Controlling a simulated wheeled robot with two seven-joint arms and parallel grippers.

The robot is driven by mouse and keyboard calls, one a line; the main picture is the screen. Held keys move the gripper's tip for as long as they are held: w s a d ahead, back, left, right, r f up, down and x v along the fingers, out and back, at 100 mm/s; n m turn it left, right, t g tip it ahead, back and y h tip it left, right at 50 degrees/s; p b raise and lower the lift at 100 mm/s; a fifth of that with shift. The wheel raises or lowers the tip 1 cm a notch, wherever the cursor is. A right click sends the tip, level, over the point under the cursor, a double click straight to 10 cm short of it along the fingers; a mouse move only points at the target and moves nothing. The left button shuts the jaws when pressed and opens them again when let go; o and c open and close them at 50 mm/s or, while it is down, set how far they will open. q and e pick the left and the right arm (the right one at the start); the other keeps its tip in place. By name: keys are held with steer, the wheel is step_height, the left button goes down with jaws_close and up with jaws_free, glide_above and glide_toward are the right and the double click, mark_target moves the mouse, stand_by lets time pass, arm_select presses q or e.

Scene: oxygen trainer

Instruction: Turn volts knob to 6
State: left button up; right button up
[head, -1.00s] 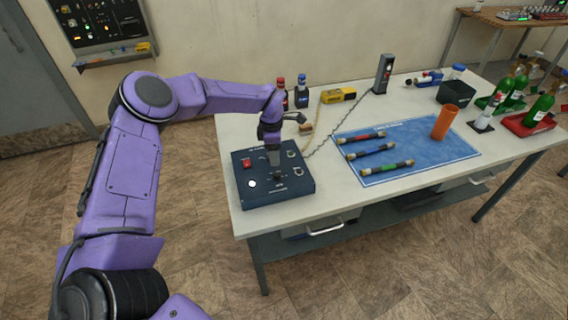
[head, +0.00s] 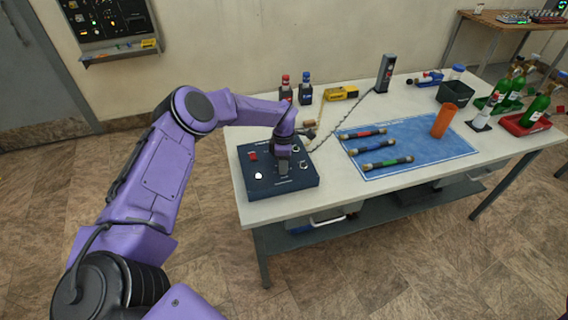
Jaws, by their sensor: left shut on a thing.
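The dark blue control box (head: 258,186) sits at the left front of the white table. A red switch (head: 253,157), a white round dial (head: 258,176) and small labelled sockets show on its top. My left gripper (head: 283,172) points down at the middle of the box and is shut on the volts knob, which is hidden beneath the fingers. The knob's pointer and numbers are too small or covered to read. My right gripper is not in view.
A blue mat (head: 420,150) with several dark rods and an orange cylinder (head: 443,121) lies to the right. Two small bottles, a yellow meter (head: 342,93) and a grey upright device (head: 384,73) stand behind the box. Green bottles (head: 535,108) stand at the far right.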

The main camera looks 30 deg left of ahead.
arm_select(q)
steer(key=shift+a, duration=0.25)
jaws_close()
steer(key=shift+f+n+b, duration=0.15)
steer(key=shift+n+b, duration=0.55)
steer(key=shift+b, duration=0.3)
steer(key=n+b, duration=0.5)
steer(key=shift+a+b, duration=0.1)
steer(key=shift+b, duration=0.25)
steer(key=n+b, duration=0.4)
steer(key=shift+s+n+t, duration=0.1)
steer(key=shift+n+t, duration=0.2)
steer(key=n+b, duration=0.5)
steer(key=n, duration=0.1)
steer(key=shift+s+f, duration=0.1)
steer(key=n+b, duration=0.3)
steer(key=n, duration=0.1)
steer(key=shift+b, duration=0.35)
steer(key=shift+s+d+n+b, duration=0.1)
steer(key=shift+d+n+b, duration=0.1)
steer(key=shift+n+b, duration=1.05)
steer(key=shift+n, duration=0.25)
